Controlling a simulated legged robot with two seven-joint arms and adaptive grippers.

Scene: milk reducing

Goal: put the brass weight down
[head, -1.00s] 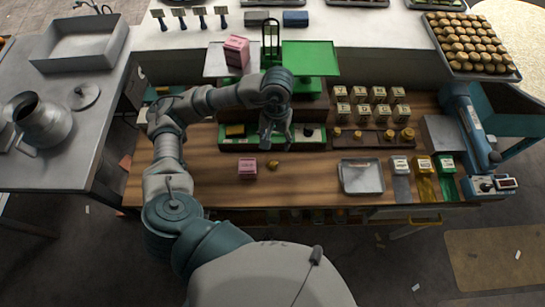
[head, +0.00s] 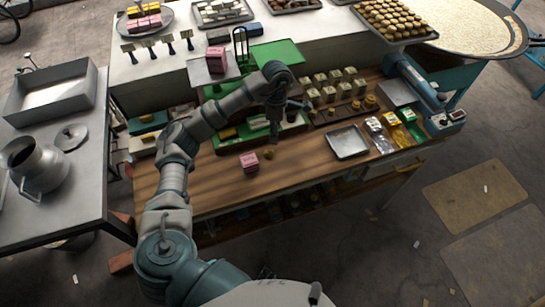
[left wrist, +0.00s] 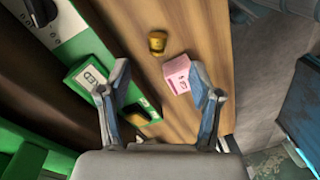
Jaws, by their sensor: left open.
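The small brass weight (head: 269,153) stands on the wooden bench, just right of a pink box (head: 249,162). In the left wrist view the brass weight (left wrist: 157,42) is beyond the fingertips, with the pink box (left wrist: 177,73) nearer. My left gripper (head: 275,133) is above the bench beside the green scale (head: 227,143), apart from the weight. In the left wrist view its two fingers (left wrist: 161,84) are spread with nothing gripped. A second pink box (head: 216,60) sits on the scale's left pan. My right gripper is not in view.
More brass weights (head: 356,105) stand in a dark holder behind a metal tray (head: 348,143). Several small cartons (head: 334,77) stand behind them. Bare wood (head: 205,182) lies left of the near pink box. A grey metal table (head: 60,205) is at the left.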

